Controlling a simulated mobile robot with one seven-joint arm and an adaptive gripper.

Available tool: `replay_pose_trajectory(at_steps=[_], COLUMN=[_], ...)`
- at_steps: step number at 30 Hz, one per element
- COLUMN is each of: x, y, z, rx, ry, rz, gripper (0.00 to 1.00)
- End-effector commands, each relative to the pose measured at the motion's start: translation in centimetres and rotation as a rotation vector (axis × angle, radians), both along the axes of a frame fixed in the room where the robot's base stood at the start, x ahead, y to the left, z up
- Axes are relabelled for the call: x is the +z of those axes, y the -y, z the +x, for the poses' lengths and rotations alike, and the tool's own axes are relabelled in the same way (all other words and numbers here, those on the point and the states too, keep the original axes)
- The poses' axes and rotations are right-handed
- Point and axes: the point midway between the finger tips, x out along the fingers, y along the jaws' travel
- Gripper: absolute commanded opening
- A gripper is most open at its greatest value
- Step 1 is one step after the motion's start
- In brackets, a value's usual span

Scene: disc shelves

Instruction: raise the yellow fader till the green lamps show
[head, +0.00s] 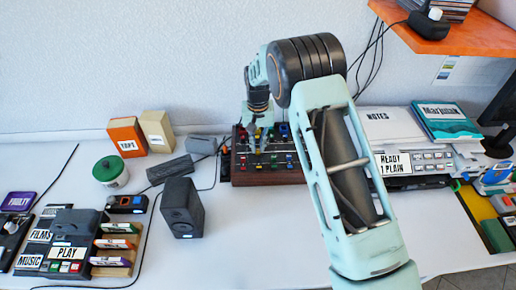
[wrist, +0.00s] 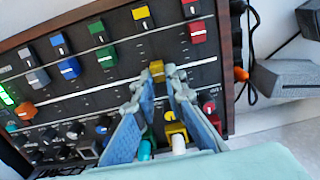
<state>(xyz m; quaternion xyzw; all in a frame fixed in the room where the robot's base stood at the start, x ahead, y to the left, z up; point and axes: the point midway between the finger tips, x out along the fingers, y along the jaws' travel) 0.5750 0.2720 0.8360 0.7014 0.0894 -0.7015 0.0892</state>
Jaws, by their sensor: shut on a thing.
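The yellow fader (wrist: 157,68) is on the dark mixer panel (wrist: 125,72), its cap between my fingertips in the wrist view. My gripper (wrist: 160,78) is shut on this cap, which sits lower on the panel than the neighbouring green fader (wrist: 105,56) and red fader (wrist: 197,31). A yellow tile (wrist: 141,12) marks the upper part of its column. Lit green lamps (wrist: 7,96) show at the panel's left edge, partly cut off. In the head view the wood-sided mixer (head: 266,177) stands at the back, with my gripper over it; the fingertips are too small to tell.
Blue (wrist: 68,67) and orange-red (wrist: 38,78) faders stand further left. Knobs, one yellow (wrist: 175,132), sit below, close to my fingers. A black speaker (head: 181,208) stands left of the mixer. The keyed READY 1 PLAIN unit (head: 411,166) is to its right.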

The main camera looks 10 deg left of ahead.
Motion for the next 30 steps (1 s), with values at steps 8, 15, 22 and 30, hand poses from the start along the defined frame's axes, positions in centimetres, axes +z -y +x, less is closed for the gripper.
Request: replay_pose_trajectory(at_steps=[8,15,22,30], x=[0.0,0.0,2.2,8.0], y=[0.0,0.0,0.0,0.0], z=[0.0,0.0,0.1,0.0], rx=[0.0,0.0,0.0,0.001], ry=[0.0,0.0,0.003,0.003], rz=[0.0,0.0,0.002,0.002], gripper=[0.29,0.29,0.29,0.29])
